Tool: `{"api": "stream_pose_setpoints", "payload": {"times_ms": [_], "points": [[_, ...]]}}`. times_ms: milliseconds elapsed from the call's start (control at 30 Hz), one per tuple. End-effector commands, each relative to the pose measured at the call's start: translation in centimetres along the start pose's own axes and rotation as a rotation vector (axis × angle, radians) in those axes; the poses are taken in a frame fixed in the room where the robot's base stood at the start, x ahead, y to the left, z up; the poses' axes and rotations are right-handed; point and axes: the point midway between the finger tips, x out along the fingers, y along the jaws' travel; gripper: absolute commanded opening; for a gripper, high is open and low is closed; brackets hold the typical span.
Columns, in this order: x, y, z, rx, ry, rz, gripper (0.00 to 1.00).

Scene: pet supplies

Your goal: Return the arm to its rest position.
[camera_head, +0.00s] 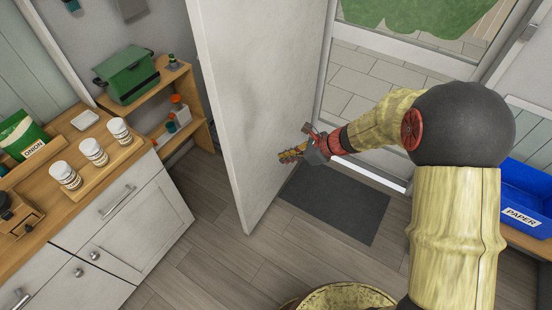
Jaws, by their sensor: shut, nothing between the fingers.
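My arm comes in from the lower right, bends at a large dark round joint and reaches left toward the middle of the view. My gripper (291,155) is at its end, shut and empty. It is in front of the white door panel (240,100), near its right edge, above the floor. I cannot tell whether the fingers touch the panel.
At left, a wooden counter holds white jars (93,152), a green onion bag (22,136) and a small white dish (85,120). A green box (127,74) stands on a shelf behind. A blue paper bin (524,196) is at right. A dark mat (335,203) lies on the floor.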

Motion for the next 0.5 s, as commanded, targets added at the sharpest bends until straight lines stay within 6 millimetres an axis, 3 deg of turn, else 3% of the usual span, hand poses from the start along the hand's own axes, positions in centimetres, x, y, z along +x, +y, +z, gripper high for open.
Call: {"api": "stream_pose_setpoints", "payload": {"times_ms": [33,200,500], "points": [[-1.1,-0.1,0.2,-0.001,0.000,-0.004,0.00],[-3.0,0.1,0.1,-0.002,0.000,-0.002,0.00],[-3.7,0.2,0.0,-0.002,0.000,-0.001,0.00]]}}
